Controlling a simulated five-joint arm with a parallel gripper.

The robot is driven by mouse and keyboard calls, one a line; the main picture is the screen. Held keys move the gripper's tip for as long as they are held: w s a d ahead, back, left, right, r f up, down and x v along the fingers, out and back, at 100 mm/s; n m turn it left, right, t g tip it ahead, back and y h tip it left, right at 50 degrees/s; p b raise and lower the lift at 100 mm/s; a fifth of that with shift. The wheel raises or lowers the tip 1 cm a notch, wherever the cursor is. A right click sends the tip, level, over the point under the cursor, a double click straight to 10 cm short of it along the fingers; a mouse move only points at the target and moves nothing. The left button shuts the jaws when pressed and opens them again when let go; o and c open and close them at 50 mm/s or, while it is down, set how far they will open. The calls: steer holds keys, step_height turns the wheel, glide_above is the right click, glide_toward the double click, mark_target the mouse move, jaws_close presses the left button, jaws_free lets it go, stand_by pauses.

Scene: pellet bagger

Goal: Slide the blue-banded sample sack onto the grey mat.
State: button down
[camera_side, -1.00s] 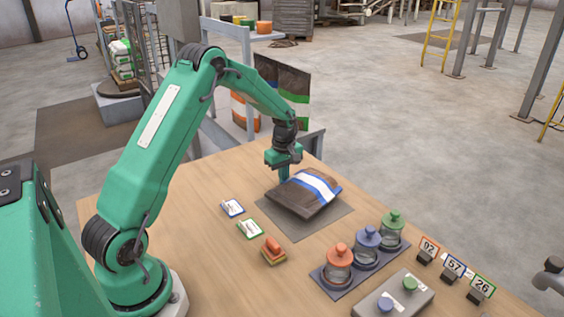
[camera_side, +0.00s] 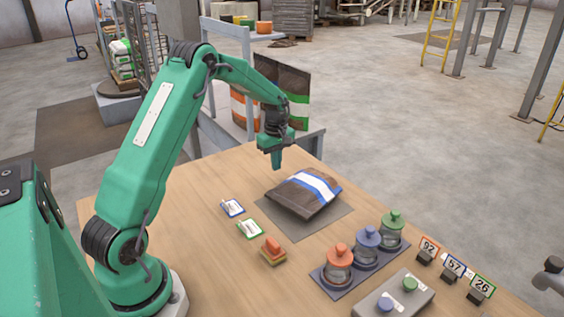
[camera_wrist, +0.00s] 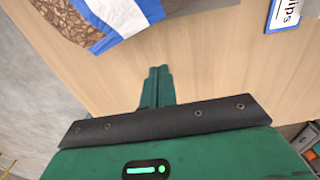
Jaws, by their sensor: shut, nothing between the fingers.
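The blue-banded sample sack (camera_side: 304,193) is brown with a white panel edged in blue. It lies flat on the grey mat (camera_side: 327,222), whose bare surface shows around its near side. Its far edge against the mat is hard to see. The sack also shows at the top left of the wrist view (camera_wrist: 128,14). My gripper (camera_side: 277,165) is shut and empty. It hangs above the table just behind the sack, apart from it. Its closed fingers also show in the wrist view (camera_wrist: 158,78), over bare wood.
Two tags, blue-edged (camera_side: 232,208) and green-edged (camera_side: 250,229), and an orange-handled block (camera_side: 271,250) lie left of the mat. A tray of lidded jars (camera_side: 366,248) stands at right, near number cards (camera_side: 455,267). Larger sacks (camera_side: 284,88) stand behind the table.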

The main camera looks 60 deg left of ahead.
step_height(320, 180, up, 7)
steer(key=shift+f, duration=0.15)
steer(key=w+d+m, duration=0.9)
steer(key=w+m, duration=0.5)
steer(key=m, duration=0.1)
steer(key=shift+w+d+f+m, duration=0.15)
steer(key=shift+w+f+m, duration=0.05)
steer(key=shift+w+m, duration=0.2)
steer(key=shift+f, duration=0.1)
